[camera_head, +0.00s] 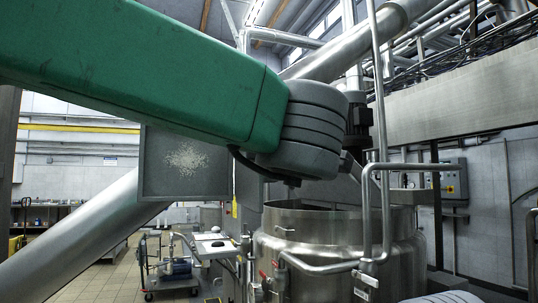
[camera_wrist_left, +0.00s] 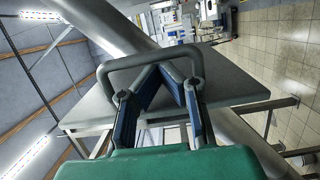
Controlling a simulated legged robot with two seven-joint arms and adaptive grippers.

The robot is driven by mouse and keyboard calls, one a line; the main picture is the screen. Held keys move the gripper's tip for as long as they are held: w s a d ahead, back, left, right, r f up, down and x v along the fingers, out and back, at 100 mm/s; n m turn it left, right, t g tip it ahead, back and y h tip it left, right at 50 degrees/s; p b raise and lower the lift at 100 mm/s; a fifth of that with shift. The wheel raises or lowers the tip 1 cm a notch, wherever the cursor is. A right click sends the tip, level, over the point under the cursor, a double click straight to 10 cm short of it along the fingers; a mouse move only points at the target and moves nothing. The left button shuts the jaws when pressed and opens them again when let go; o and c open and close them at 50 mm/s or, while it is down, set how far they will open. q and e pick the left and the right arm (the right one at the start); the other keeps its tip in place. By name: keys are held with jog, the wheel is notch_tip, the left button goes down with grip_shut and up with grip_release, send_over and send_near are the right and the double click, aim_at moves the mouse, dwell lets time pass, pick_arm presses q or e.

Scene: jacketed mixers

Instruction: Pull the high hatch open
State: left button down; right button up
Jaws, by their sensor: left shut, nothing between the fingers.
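In the left wrist view a flat grey panel, which looks like the hatch (camera_wrist_left: 235,84), carries a grey bar handle (camera_wrist_left: 150,58). My left gripper (camera_wrist_left: 165,68) is shut and empty. Its blue-lined fingers meet in a point at the handle, between the handle's two legs. I cannot tell whether they touch the bar or pass through the loop. In the head view my green left arm crosses from the upper left and hides part of the scene; the gripper's fingers cannot be made out there. My right gripper is in neither view.
A steel mixer vessel (camera_head: 335,240) with pipes and valves stands below and right of my arm. A grey panel (camera_head: 185,165) with a pale speckled patch hangs beneath the arm. A thick slanted pipe (camera_head: 80,240) is at lower left. A wheeled cart (camera_head: 172,268) stands on the tiled floor.

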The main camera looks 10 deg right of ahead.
pick_arm(q)
jog(key=d+p, duration=0.1)
jog(key=w+d+p, duration=0.1)
jog(key=d, duration=0.1)
jog(key=shift+d, duration=0.25)
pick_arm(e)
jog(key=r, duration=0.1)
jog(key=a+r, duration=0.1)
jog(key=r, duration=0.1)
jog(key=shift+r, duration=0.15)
pick_arm(q)
jog(key=shift+d, duration=0.15)
